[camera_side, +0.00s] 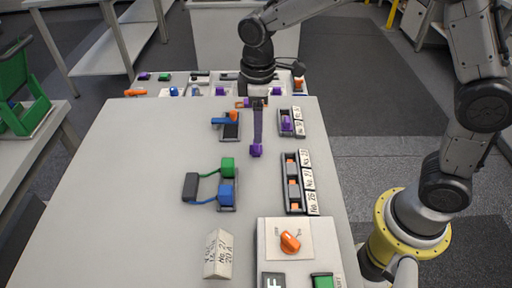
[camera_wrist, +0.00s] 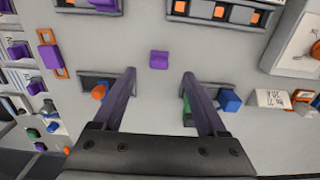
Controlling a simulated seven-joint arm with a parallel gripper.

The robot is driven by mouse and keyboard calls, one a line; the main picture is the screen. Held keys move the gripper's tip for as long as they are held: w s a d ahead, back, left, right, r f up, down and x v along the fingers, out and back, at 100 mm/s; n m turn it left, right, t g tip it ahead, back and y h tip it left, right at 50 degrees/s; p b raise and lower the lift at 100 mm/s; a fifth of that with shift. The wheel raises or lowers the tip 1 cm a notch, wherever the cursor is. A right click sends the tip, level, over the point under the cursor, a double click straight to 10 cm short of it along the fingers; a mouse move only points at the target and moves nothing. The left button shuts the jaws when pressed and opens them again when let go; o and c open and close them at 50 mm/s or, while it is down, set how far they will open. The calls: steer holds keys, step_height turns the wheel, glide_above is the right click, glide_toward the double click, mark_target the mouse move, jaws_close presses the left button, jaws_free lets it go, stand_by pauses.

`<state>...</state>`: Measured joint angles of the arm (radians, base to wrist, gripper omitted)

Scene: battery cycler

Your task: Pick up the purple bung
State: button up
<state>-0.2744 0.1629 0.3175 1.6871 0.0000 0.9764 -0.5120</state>
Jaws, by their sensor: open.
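A small purple bung (camera_wrist: 158,59) lies by itself on the pale tabletop, just beyond and between my fingertips in the wrist view. In the side view the purple bung (camera_side: 256,151) shows at the lower end of my fingers. My gripper (camera_wrist: 159,76) has two long dark purple fingers, spread apart with nothing between them. In the side view my gripper (camera_side: 257,140) points down and is seen edge-on, so the gap and its height above the bung are hard to judge. Another purple block (camera_side: 287,123) sits in a dark holder to the right.
A dark holder with blue and orange parts (camera_side: 229,125) stands left of my fingers. A green and blue connector holder (camera_side: 227,185) is nearer the camera. A labelled rack (camera_side: 293,185) and a panel with an orange knob (camera_side: 290,241) are at right. The left table area is clear.

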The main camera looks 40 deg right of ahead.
mark_target(256, 148)
steer(key=shift+w+a+f, duration=0.1)
steer(key=shift+f, duration=1.65)
steer(key=shift+w+a+f, duration=0.1)
steer(key=shift+f, duration=1.6)
steer(key=shift+c, duration=0.2)
jaws_close()
